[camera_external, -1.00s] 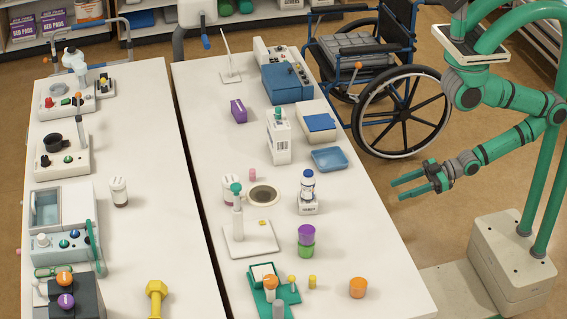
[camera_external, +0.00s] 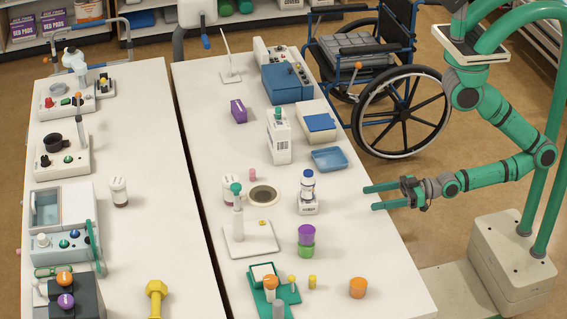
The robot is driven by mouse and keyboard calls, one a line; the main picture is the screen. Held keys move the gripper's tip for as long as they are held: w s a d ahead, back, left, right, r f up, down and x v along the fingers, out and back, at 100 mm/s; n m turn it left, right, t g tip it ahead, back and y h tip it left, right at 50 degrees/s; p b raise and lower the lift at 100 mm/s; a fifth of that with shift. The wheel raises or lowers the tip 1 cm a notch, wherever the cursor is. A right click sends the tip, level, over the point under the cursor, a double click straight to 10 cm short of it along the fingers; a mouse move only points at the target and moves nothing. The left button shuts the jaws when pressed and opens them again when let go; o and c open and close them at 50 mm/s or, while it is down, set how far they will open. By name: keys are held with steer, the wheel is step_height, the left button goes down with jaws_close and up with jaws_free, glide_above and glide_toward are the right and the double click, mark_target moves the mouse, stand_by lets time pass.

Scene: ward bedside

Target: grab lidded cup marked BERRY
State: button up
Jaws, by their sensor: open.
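No label reading BERRY is legible at this size, so I cannot tell which container is the one named. A white-lidded container with a dark red lower part (camera_external: 119,192) stands upright on the left table. A similar white-lidded container (camera_external: 229,186) stands on the right table, partly hidden by a green-topped post. A purple piece (camera_external: 306,233) sits on a green one (camera_external: 306,250) near the right table's right side. My gripper (camera_external: 370,198) is open and empty, its green fingers pointing left at the right table's right edge, to the right of these containers.
A bottle on a white stand (camera_external: 307,206) is closest to my fingertips, to their left. A blue tray (camera_external: 329,158) lies behind it. An orange cup (camera_external: 358,288) stands nearer the front. A wheelchair (camera_external: 400,112) is behind my arm. A narrow gap separates the two tables.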

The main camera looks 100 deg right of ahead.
steer(key=w+r+t, duration=0.2)
steer(key=w+r, duration=0.4)
steer(key=w, duration=0.3)
steer(key=w+r+t, duration=0.2)
steer(key=w+r, duration=0.5)
steer(key=w, duration=0.2)
steer(key=w+d+r+n+t+y, duration=0.1)
steer(key=w+d+r+n, duration=0.25)
steer(key=w+r, duration=0.35)
steer(key=w+d+r+n+t+y, duration=0.1)
steer(key=w+d+r+n, duration=0.1)
steer(key=w+r+n, duration=0.35)
steer(key=w+d+f+m+g, duration=0.1)
steer(key=w+d+f+g, duration=0.3)
steer(key=w+d+f, duration=0.3)
steer(key=m+g+y, duration=0.1)
steer(key=m+g, duration=0.3)
steer(key=g, duration=0.2)
glide_toward(230, 184)
step_height(230, 184, down, 3)
steer(key=d, duration=0.3)
steer(key=x, duration=0.4)
steer(key=shift+s+a+f, duration=0.1)
steer(key=shift+r+x, duration=0.15)
steer(key=shift+x, duration=1.25)
steer(key=shift+r+x, duration=0.1)
steer(key=shift+x, duration=1.3)
steer(key=shift+r, duration=0.1)
steer(key=c, duration=1.3)
